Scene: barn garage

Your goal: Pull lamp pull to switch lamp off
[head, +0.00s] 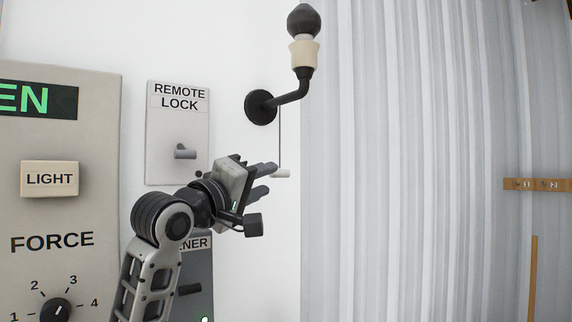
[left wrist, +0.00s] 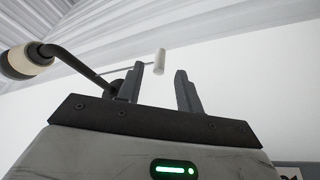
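The wall lamp has a black curved arm, a cream socket (head: 304,53) and a dark bulb (head: 304,21). A thin cord hangs from it and ends in a small white lamp pull (head: 281,173). My left gripper (head: 271,181) is open, its two fingers pointing right at the pull. In the left wrist view the pull (left wrist: 159,62) shows beyond and between the open fingertips (left wrist: 158,77), nearer the left finger. I cannot tell whether a finger touches it; nothing is gripped. The lamp's socket (left wrist: 27,61) also shows at the left of the wrist view. My right gripper is not in view.
A remote lock panel (head: 178,133) with a small lever is on the wall left of my gripper. A large control panel (head: 60,200) with a light button and force dial is further left. Corrugated metal wall (head: 420,160) fills the right. A wooden strip (head: 537,184) is far right.

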